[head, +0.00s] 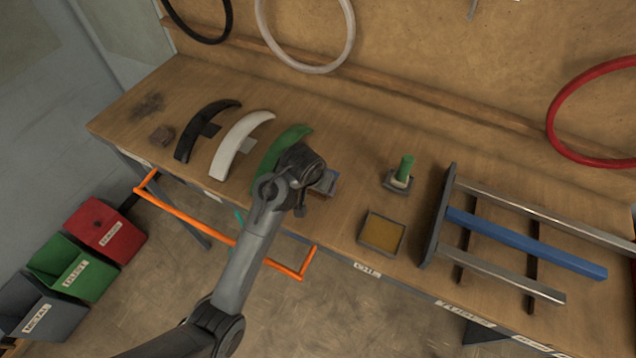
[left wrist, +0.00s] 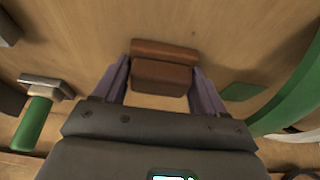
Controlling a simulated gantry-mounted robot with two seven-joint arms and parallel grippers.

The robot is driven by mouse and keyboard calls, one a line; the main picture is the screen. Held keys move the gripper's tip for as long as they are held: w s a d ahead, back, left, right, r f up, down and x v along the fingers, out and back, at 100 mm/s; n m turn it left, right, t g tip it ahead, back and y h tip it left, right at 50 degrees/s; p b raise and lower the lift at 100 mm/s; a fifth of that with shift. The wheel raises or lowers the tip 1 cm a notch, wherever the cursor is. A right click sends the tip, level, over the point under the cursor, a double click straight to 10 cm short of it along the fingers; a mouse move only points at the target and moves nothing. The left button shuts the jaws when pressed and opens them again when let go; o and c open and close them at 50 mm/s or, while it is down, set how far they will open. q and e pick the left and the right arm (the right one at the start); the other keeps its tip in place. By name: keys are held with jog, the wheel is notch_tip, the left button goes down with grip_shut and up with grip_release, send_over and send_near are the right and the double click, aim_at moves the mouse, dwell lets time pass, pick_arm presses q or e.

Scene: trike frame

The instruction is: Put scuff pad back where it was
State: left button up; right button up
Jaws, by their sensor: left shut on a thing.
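The scuff pad appears to be the reddish-brown block (left wrist: 163,76) between the two purple fingers of my left gripper (left wrist: 161,68) in the left wrist view. The gripper is shut on it. A second reddish-brown strip lies along its far edge; I cannot tell whether it is part of the pad. In the head view my left gripper (head: 325,182) is low over the bench, just right of the green fender (head: 275,152). The pad is mostly hidden there by the wrist. I cannot tell whether it touches the bench. My right gripper is out of view.
A white fender (head: 240,140) and a black fender (head: 203,125) stand left. A green-handled tool (head: 403,172), a shallow tray (head: 365,240) and a metal frame with a blue bar (head: 520,243) are right. An orange rail (head: 205,227) runs along the front edge.

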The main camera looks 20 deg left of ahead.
pick_arm(q)
jog(key=shift+f, duration=0.1)
jog(key=o, duration=1)
